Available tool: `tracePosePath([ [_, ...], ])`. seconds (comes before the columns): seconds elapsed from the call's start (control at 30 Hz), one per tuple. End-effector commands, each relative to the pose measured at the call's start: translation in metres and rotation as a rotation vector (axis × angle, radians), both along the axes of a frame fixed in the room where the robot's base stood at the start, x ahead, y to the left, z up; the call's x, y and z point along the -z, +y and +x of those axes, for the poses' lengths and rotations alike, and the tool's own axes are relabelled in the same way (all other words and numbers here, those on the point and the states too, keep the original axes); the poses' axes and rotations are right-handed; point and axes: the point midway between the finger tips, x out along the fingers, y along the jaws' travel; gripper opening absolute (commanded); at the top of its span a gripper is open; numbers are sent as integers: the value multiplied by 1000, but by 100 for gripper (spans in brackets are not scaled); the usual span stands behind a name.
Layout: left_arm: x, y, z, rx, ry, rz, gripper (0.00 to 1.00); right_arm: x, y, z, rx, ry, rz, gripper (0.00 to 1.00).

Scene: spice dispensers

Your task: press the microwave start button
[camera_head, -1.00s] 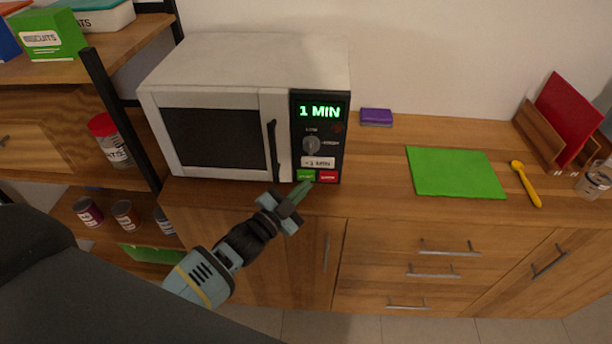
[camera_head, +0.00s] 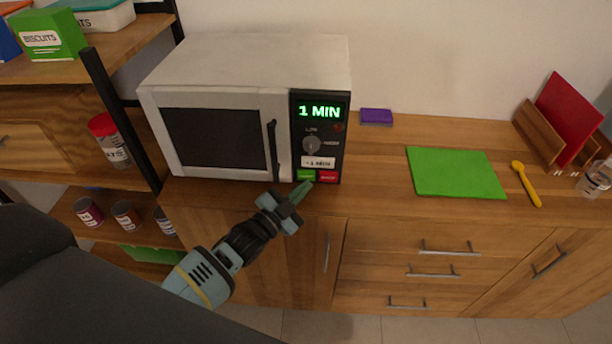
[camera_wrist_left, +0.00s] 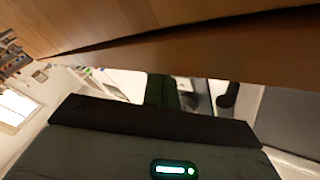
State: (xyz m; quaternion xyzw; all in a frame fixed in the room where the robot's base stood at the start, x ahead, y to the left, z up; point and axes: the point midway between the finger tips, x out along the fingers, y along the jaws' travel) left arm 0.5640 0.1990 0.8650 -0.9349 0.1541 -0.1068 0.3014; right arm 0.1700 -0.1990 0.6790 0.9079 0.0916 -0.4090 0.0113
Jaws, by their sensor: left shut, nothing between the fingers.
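The microwave (camera_head: 240,65) stands on the wooden counter, its door shut and its display (camera_head: 319,111) reading "1 MIN" in green. A green button (camera_head: 306,174) and a red button (camera_head: 328,176) sit side by side at the bottom of its panel. My left gripper (camera_head: 303,190) is shut and empty. Its fingertips are just below and in front of the green button, partly overlapping its lower edge in the head view. I cannot tell whether they touch it. The left wrist view shows dark gripper parts (camera_wrist_left: 160,125) close to wood. My right gripper is not in view.
A purple sponge (camera_head: 376,117), a green mat (camera_head: 456,171) and a yellow spoon (camera_head: 526,184) lie on the counter to the right. A wooden rack with a red board (camera_head: 570,118) stands farther right. Shelves with jars and cans are at left. Drawer handles stick out below the counter.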

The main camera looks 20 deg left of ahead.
Motion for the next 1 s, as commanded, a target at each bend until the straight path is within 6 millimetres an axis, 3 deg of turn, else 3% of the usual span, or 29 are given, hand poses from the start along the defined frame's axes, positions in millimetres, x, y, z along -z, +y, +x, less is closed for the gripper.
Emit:
tracePosePath([
  [1.0,0,2,8,0,0,0,0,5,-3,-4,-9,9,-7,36],
])
